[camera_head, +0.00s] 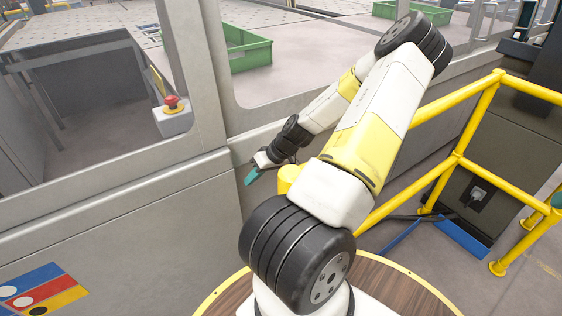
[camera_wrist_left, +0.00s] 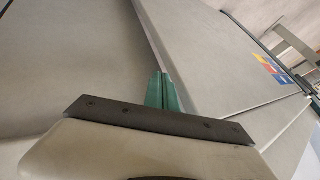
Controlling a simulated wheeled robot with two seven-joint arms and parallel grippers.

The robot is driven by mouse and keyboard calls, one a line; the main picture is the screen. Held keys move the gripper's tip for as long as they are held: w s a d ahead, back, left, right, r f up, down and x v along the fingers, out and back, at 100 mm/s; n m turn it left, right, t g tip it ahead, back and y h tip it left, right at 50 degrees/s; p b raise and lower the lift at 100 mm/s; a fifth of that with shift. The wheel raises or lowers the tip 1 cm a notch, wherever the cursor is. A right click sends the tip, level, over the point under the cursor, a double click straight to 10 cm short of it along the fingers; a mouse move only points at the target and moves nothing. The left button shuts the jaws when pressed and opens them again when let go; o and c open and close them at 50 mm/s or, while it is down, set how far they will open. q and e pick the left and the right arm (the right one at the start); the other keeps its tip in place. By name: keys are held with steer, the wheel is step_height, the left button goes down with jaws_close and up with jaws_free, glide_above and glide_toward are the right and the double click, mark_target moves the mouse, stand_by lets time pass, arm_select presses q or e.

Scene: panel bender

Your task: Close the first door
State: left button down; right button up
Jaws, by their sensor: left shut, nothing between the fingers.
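The grey machine front fills the left of the head view, with a framed window opening and a grey panel (camera_head: 130,235) below it. Which part of it is the first door, I cannot tell for sure. My left gripper (camera_head: 251,176) has teal fingertips and is low in front of the grey frame, near a vertical edge of the panel. In the left wrist view the fingers (camera_wrist_left: 161,91) are together and empty, close to an edge between grey panels (camera_wrist_left: 215,60). Whether they touch it is unclear. My right gripper is not in view.
A red emergency button (camera_head: 172,103) sits on a grey box by the opening. Green bins (camera_head: 248,55) stand behind the frame. Yellow railing (camera_head: 458,158) stands at the right. A blue, red and yellow sign (camera_head: 42,290) marks the lower left panel.

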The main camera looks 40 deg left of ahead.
arm_select(q)
steer(key=w+v, duration=0.1)
steer(key=v, duration=0.9)
steer(key=shift+d, duration=0.15)
steer(key=shift+w, duration=0.1)
